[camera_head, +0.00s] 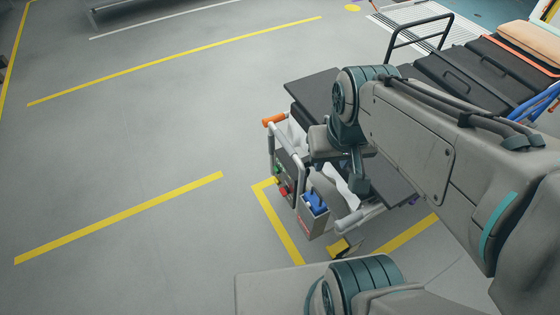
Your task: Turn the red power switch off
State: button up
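The red power switch (283,190) is a small red spot on a dark control panel (290,167) at the end of a wheeled cart, near the middle of the view. A small green part (277,170) sits just above it on the panel. My arm reaches in from the right and bends down over the cart. My gripper (340,168) seems to be at the end of this arm, right of the panel and apart from the switch in the picture. Its fingers are small and partly hidden, so I cannot tell whether it is open. The switch's exact position is too small to read.
The cart has a dark top (312,88), an orange-ended handle (274,119) and a grey box holding a blue item (315,203). A stretcher with an orange-tan pad (530,42) stands at the back right. The grey floor (130,130) with yellow lines is clear on the left.

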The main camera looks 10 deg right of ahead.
aim_at(284, 191)
jog(key=k, duration=0.4)
jog(key=u, duration=0.7)
jog(key=i, duration=0.7)
jog(key=z, duration=0.75)
